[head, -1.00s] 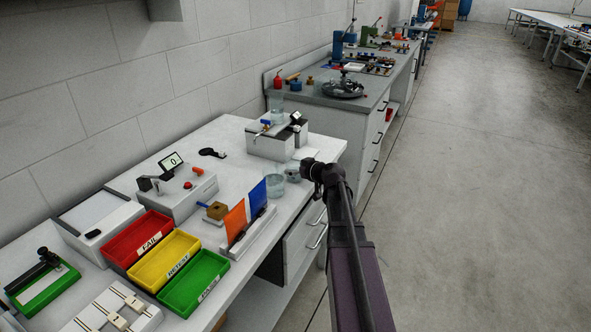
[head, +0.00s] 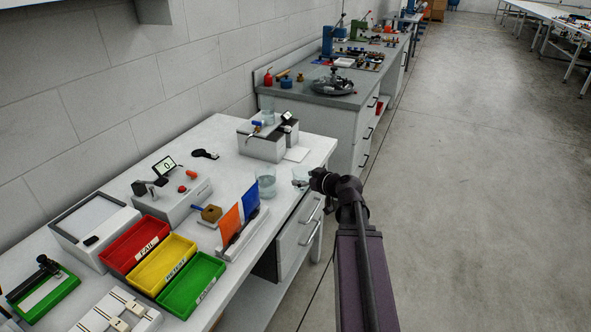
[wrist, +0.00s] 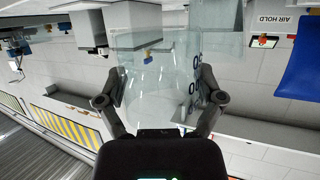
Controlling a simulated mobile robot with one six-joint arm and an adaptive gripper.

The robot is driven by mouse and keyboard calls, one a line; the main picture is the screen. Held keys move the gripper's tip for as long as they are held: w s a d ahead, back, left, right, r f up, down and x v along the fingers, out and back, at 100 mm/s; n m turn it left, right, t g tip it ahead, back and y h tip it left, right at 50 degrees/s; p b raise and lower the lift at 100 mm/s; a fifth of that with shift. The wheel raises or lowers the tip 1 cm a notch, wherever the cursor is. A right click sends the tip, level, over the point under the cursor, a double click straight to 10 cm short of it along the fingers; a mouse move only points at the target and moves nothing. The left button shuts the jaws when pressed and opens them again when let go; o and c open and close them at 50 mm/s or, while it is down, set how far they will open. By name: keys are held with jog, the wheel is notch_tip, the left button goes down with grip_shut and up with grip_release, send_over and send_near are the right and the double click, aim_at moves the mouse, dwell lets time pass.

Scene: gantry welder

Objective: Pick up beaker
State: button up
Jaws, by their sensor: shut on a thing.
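A clear glass beaker (wrist: 160,85) fills the middle of the wrist view, between the two fingers of my gripper (wrist: 162,92). The fingers are shut on its sides. In the head view my gripper (head: 302,182) is over the right front edge of the white bench, and the held beaker (head: 300,173) shows only faintly there. A second clear beaker (head: 266,186) stands on the bench left of my gripper, apart from it. A third clear vessel (head: 267,112) is by the grey box at the back. The held beaker's base is hard to make out.
The white bench (head: 228,148) carries a grey box device (head: 262,147), orange (head: 229,222) and blue (head: 250,197) upright panels, and red, yellow and green trays (head: 190,285). A drawer unit (head: 300,235) is below. Open floor (head: 450,220) lies to the right.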

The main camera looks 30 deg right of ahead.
jog(key=shift+s+r, duration=0.15)
jog(key=shift+s, duration=1.55)
notch_tip(320, 180, up, 11)
jog(key=p, duration=1.1)
jog(key=shift+f, duration=0.2)
jog(key=shift+f, duration=0.1)
notch_tip(320, 180, down, 10)
jog(key=b, duration=1)
jog(key=shift+f+b, duration=0.25)
jog(key=shift+b, duration=0.15)
jog(key=w, duration=0.9)
jog(key=w+f+b, duration=0.1)
jog(key=w, duration=0.3)
jog(key=shift+w+f, duration=0.1)
jog(key=shift+w, duration=0.05)
